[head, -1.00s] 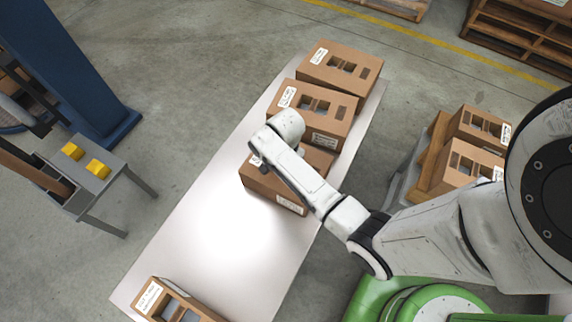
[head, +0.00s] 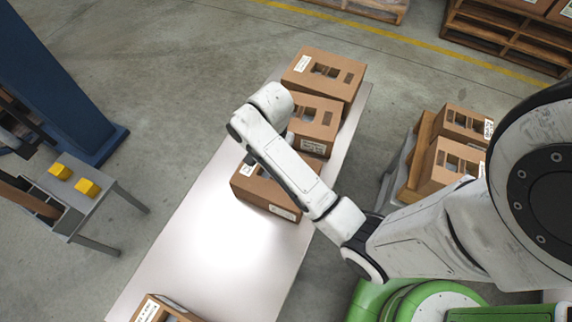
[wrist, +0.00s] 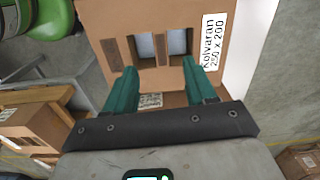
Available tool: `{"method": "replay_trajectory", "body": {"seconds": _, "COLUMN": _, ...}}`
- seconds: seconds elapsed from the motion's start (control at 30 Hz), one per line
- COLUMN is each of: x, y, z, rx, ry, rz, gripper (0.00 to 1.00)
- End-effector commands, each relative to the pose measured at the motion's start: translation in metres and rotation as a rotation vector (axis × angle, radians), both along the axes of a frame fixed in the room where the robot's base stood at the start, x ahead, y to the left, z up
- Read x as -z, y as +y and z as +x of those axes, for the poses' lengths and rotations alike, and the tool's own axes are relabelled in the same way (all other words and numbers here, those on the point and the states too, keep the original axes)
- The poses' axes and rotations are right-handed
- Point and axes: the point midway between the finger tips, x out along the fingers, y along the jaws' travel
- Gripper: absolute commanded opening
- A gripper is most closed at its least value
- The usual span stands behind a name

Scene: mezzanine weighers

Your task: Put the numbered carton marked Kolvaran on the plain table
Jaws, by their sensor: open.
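A brown carton (wrist: 150,18) with a white label reading "Kolvaran 250 x 200" fills the top of the wrist view, with openings in its top. My gripper (wrist: 159,67) is open and empty, its two green fingers apart and overlapping the carton's openings in that view. I cannot tell the height between fingertips and carton. In the head view it appears to be the nearest of three cartons in a row (head: 257,194), partly covered by my arm; its label is unreadable there. It stands on a long plain white table (head: 205,240). My gripper is mostly hidden behind my arm there.
Two more cartons stand behind, a middle one (head: 318,115) and a far one (head: 322,75). Another carton (head: 160,308) is at the near end. The table between is clear. A small grey stand (head: 100,185) with yellow blocks is at left; a pallet with cartons (head: 440,165) is at right.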

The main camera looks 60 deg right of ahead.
Motion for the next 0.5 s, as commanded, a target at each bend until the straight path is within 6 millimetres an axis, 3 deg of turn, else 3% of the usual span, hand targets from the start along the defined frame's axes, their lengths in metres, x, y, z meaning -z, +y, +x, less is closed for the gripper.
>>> {"method": "replay_trajectory", "body": {"seconds": 0.13, "x": 0.007, "y": 0.049, "z": -0.022, "rx": -0.299, "ry": -0.030, "rz": 0.022, "gripper": 0.55}}
{"method": "replay_trajectory", "body": {"seconds": 0.23, "x": 0.008, "y": 0.078, "z": -0.050, "rx": -0.581, "ry": -0.053, "rz": 0.019, "gripper": 0.55}}
{"method": "replay_trajectory", "body": {"seconds": 0.33, "x": 0.005, "y": 0.094, "z": -0.081, "rx": -0.856, "ry": -0.066, "rz": -0.004, "gripper": 0.55}}
{"method": "replay_trajectory", "body": {"seconds": 0.5, "x": -0.007, "y": 0.099, "z": -0.120, "rx": -1.223, "ry": -0.066, "rz": -0.056, "gripper": 0.55}}
